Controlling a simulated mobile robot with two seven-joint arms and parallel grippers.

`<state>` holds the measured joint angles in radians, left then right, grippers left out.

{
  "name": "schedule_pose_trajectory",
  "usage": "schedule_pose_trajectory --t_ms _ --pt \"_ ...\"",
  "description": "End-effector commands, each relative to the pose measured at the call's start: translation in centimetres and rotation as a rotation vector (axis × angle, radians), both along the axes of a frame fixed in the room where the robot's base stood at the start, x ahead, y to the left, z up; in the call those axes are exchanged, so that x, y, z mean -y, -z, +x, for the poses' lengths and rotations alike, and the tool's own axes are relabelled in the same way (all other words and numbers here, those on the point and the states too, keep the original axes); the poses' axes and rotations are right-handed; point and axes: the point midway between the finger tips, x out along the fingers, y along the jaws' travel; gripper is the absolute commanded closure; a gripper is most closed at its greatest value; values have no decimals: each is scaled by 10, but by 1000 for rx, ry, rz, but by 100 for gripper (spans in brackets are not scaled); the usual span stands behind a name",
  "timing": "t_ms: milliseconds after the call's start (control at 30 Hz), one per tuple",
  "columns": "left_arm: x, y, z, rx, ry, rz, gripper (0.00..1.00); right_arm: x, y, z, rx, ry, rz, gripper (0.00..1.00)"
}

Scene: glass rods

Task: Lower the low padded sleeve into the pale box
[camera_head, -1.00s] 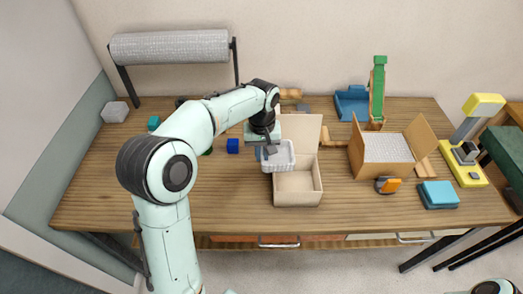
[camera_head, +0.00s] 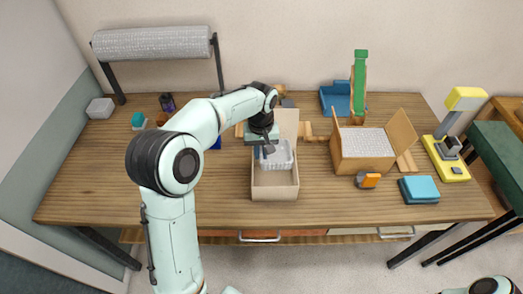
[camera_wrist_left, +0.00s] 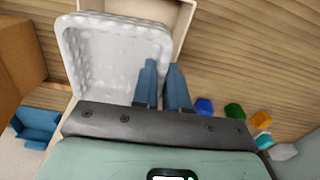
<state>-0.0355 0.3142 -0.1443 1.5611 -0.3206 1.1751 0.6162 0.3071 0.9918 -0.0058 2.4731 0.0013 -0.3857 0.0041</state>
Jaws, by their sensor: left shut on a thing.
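The low padded sleeve (camera_head: 281,157) is a white, bubbly-walled open tray. My left gripper (camera_head: 266,150) is shut on its wall at the left side. It holds the sleeve over the back part of the open pale box (camera_head: 275,193). How deep the sleeve hangs is hard to tell. In the left wrist view the sleeve (camera_wrist_left: 108,45) sits left of the blue fingertips (camera_wrist_left: 163,75), and the box rim (camera_wrist_left: 181,28) shows behind it. The box's raised lid (camera_head: 288,122) stands at the back. My right gripper is out of view.
A cardboard box (camera_head: 362,150) with open flaps stands to the right, with an orange tape dispenser (camera_head: 368,180) and blue pads (camera_head: 419,189) near it. A bubble-wrap roll (camera_head: 152,43) stands at the back left. The table's left front is clear.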

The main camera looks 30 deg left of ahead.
Motion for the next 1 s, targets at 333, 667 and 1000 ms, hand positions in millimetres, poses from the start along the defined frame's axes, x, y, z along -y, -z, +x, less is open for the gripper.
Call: schedule_pose_trajectory --t_ms 333,667,1000 --pt "0 0 0 0 0 0 100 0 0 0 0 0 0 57" --pt "0 4 0 -1 0 -1 100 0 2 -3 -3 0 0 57" --pt "0 22 -1 -1 0 0 100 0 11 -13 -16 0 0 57"
